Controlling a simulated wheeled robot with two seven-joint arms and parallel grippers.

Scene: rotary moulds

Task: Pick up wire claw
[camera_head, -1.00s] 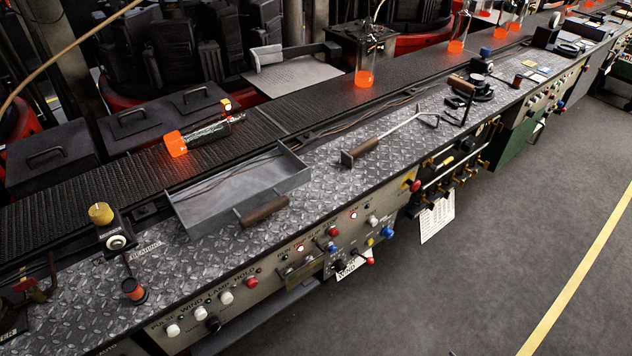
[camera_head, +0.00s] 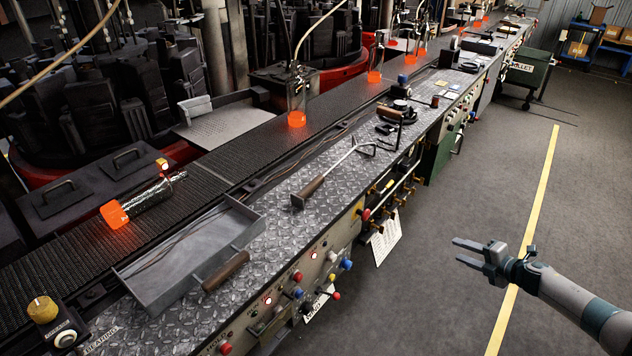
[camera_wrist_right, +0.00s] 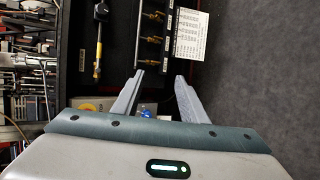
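The wire claw (camera_head: 337,171) lies on the diamond-plate counter. Its dark wooden handle and square end plate point to the near left, and its thin metal rod ends in a bent wire claw at the far right. My right gripper (camera_head: 456,250) is in the air over the floor, to the right of the counter and well apart from the claw. Its two fingers are spread with nothing between them, and they also show apart in the right wrist view (camera_wrist_right: 160,78). The wire claw is not clearly seen in the right wrist view. My left gripper is not in view.
A grey metal tray scoop (camera_head: 190,254) with a wooden handle lies nearer on the counter. A glowing bottle (camera_head: 140,200) lies on the conveyor; others stand farther along. Black fittings (camera_head: 394,114) sit beyond the claw. Knobs and brass valves line the counter front. The floor (camera_head: 420,310) is open.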

